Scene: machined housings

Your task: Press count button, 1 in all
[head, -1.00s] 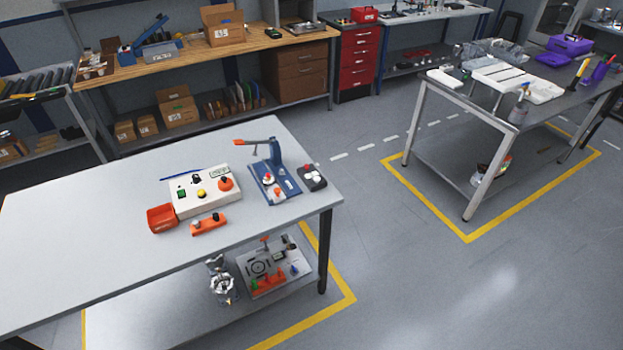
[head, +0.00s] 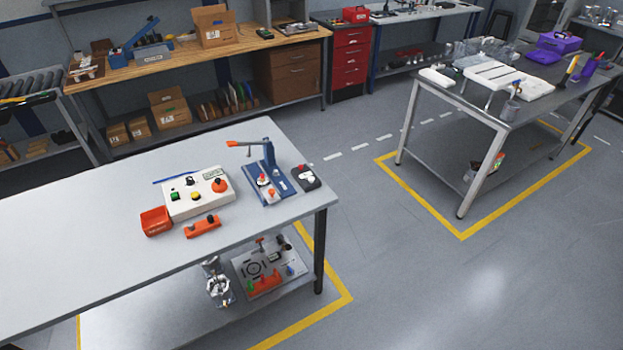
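A white control box (head: 180,211) stands on the near grey table. It carries a green button (head: 174,196), a yellow button (head: 197,197), a black knob (head: 189,181), a large orange-red knob (head: 219,185) and a small display (head: 212,174). A small dark box (head: 306,178) with a white and a red part on top sits near the table's right end. No label is readable, so I cannot tell which of these is the count button. Neither of my grippers can be made out in the head view.
A blue lever press (head: 271,174) stands between the two boxes. An orange bin (head: 156,221) and an orange block with black knobs (head: 203,227) lie in front. A metallic object (head: 219,287) and a fixture plate (head: 268,268) show below the tabletop. The table's left part is clear.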

